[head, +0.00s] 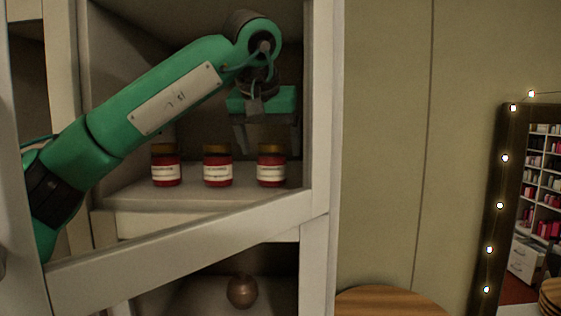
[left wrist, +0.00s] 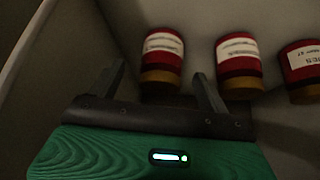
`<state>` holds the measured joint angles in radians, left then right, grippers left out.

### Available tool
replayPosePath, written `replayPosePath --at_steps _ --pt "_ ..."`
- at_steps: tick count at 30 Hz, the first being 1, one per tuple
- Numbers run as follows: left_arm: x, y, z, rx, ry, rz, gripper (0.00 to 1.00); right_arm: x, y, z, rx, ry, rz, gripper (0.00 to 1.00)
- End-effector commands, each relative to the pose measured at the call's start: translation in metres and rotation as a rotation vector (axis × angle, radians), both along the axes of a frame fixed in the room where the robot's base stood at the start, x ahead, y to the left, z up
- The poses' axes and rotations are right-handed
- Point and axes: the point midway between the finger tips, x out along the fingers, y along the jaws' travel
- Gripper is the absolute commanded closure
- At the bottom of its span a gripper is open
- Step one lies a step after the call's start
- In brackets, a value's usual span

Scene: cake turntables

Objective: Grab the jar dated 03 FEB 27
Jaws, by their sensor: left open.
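Three red jars with gold lids and white labels stand in a row on a cabinet shelf: a left jar (head: 166,168), a middle jar (head: 217,168) and a right jar (head: 271,167). The date on each label is too small or blurred to read. My left gripper (head: 266,143) is open and empty, above the right jar with its fingers pointing down. In the left wrist view the jars appear upside down; the right jar (left wrist: 163,58) shows between the fingers' lines, and the middle jar (left wrist: 239,62) and left jar (left wrist: 302,68) lie to the right. My right gripper is out of view.
The shelf (head: 140,195) is enclosed by the cabinet's side post (head: 322,110) close to the right of my gripper. A pale slanted board (head: 180,255) crosses in front below the shelf. A round brown pot (head: 242,291) sits in the lower compartment.

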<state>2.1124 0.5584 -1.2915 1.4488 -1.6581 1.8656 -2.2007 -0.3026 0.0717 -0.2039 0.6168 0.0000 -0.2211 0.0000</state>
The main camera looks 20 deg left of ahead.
Motion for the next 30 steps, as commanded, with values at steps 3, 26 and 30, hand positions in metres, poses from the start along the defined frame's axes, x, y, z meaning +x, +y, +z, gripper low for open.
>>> replayPosePath --at_steps 3,26,30 --pt "0.007 0.001 -0.005 -0.001 0.001 0.002 0.21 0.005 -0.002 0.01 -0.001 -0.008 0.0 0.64" --pt "0.04 0.002 -0.043 -0.001 -0.001 0.0 0.29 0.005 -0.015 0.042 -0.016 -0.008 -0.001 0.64" --pt "0.04 0.002 -0.043 -0.001 0.0 0.0 0.57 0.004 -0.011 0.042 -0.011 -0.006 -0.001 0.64"
